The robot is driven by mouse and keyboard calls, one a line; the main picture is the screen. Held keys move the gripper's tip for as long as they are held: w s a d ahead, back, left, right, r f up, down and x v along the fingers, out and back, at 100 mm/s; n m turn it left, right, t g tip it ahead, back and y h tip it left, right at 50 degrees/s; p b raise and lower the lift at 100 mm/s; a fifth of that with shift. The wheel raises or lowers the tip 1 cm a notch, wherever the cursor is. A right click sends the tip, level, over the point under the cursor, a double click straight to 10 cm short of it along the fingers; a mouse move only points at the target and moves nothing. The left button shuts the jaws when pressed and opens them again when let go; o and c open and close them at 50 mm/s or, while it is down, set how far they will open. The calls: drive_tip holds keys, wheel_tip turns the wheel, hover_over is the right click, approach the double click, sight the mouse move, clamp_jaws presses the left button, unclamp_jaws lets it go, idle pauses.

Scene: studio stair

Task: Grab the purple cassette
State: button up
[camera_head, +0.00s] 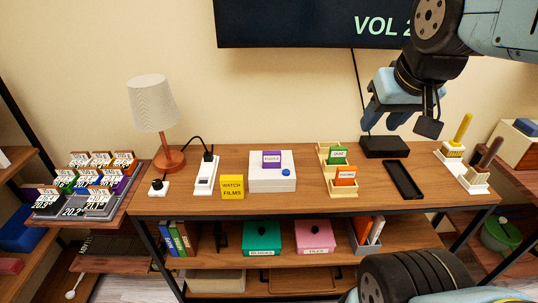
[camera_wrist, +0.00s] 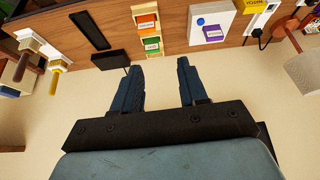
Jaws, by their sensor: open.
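The purple cassette (camera_head: 271,159) with a white label stands in the top of a white player box (camera_head: 272,182) on the wooden sideboard. In the wrist view the purple cassette (camera_wrist: 213,32) shows at the upper right on the white box (camera_wrist: 209,12). My gripper (camera_head: 384,122) is open and empty, above the back right of the sideboard near a black block, well to the right of the cassette. In the wrist view my gripper's two fingers (camera_wrist: 158,68) are apart with nothing between them.
A wooden rack (camera_head: 325,165) holds a green cassette (camera_head: 338,155) and an orange cassette (camera_head: 345,175), between my gripper and the white box. A power strip (camera_head: 206,175), a yellow sign (camera_head: 232,186) and a lamp (camera_head: 155,110) stand left. A wall screen (camera_head: 300,25) hangs above.

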drive_tip(key=shift+o, duration=0.5)
drive_tip(key=shift+d, duration=0.1)
drive_tip(key=shift+w+f+m, duration=0.25)
drive_tip(key=shift+m, duration=0.05)
drive_tip(key=m+g+y, duration=0.5)
drive_tip(key=m+y, duration=0.8)
drive_tip(key=m, duration=0.5)
approach(273, 152)
drive_tip(key=x, duration=1)
drive_tip(key=shift+w+a+f, duration=0.1)
drive_tip(key=shift+a, duration=0.1)
drive_tip(key=shift+c, duration=0.3)
clamp_jaws()
